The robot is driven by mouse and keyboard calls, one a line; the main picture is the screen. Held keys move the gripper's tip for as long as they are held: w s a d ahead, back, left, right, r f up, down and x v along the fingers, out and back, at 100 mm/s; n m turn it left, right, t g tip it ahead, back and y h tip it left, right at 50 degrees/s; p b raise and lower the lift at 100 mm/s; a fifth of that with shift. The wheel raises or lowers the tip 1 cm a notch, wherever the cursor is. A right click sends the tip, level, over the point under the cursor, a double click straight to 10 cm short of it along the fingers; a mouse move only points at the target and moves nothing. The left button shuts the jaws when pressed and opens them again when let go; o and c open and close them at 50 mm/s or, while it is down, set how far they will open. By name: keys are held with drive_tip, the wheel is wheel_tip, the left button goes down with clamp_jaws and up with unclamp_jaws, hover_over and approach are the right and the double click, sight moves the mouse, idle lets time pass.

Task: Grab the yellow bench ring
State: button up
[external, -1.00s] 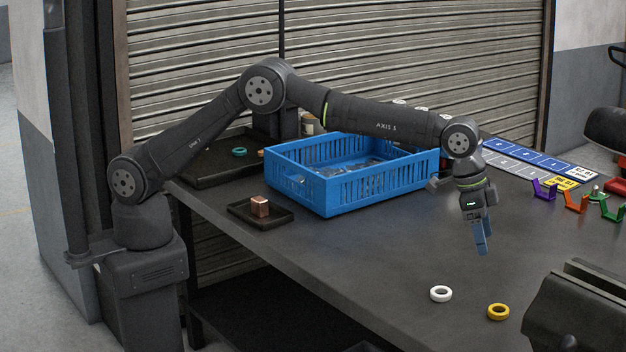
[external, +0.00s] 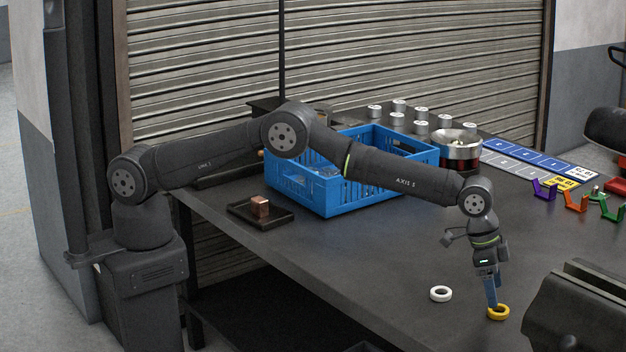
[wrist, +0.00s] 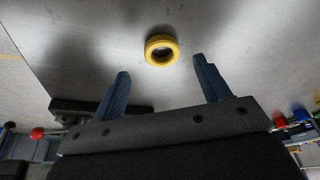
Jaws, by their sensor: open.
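The yellow ring (external: 498,313) lies flat on the dark bench top near its front edge. My gripper (external: 493,303) points down right above the ring, its blue fingers overlapping the ring's left part in the external view. In the wrist view the yellow ring (wrist: 161,49) lies beyond the fingertips, between their lines. My gripper (wrist: 161,65) is open there, with its two blue fingers spread apart and nothing between them. Whether a fingertip touches the ring cannot be told.
A white ring (external: 440,294) lies on the bench left of the yellow one. A dark vise (external: 575,310) stands close on the right. A blue crate (external: 325,195) and a black tray with a copper block (external: 260,206) are farther back. The bench middle is clear.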

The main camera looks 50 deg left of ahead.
drive_tip(key=x, duration=0.4)
drive_tip(key=shift+w+f, duration=0.15)
drive_tip(key=shift+w, duration=0.05)
drive_tip(key=c, duration=1.1)
